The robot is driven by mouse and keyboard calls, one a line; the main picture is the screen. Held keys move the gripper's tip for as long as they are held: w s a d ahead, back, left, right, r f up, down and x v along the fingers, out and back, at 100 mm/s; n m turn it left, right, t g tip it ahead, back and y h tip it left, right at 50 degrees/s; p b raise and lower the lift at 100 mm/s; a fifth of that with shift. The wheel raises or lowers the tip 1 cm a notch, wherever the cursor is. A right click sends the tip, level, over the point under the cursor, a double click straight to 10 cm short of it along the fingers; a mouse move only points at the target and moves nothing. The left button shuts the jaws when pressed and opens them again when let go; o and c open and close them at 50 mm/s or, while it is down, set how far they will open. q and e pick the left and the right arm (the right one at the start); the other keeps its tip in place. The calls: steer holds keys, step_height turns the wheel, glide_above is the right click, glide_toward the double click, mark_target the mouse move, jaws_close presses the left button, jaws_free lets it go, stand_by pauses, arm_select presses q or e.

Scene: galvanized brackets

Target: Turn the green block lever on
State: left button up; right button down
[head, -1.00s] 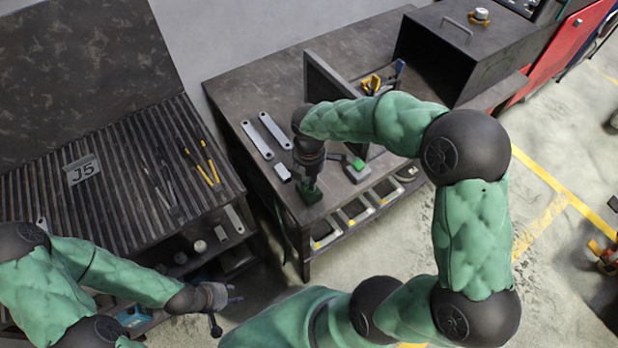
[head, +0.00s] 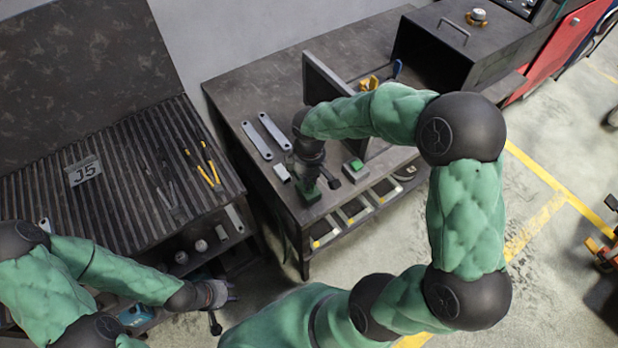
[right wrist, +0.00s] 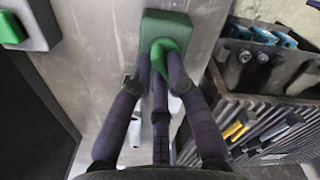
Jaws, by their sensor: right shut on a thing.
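The dark green block (head: 309,194) stands on the workbench near its front edge, under my right gripper (head: 310,183). In the right wrist view the block (right wrist: 180,22) is at the top centre, with its brighter green lever (right wrist: 172,47) between my right gripper's dark fingers (right wrist: 163,65). The fingers are closed on the lever and partly hide it, so its exact angle is hard to tell. My left gripper (head: 222,297) is open and empty in front of the slatted table at the lower left, away from the block.
A grey box with a green top (head: 355,168) stands right of the block. Two flat metal brackets (head: 264,137) lie behind it to the left. An upright dark panel (head: 322,78) rises at the back of the workbench (head: 245,85). The slatted table (head: 110,205) holds pliers.

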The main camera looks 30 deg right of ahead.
steer(key=m, duration=0.4)
steer(key=shift+s+m+b, duration=0.1)
steer(key=shift+m+b, duration=0.25)
steer(key=shift+m, duration=1.55)
steer(key=shift+d+m, duration=0.1)
steer(key=shift+m, duration=0.2)
steer(key=c, duration=1.2)
jaws_free()
steer(key=shift+r, duration=0.1)
step_height(320, 180, up, 12)
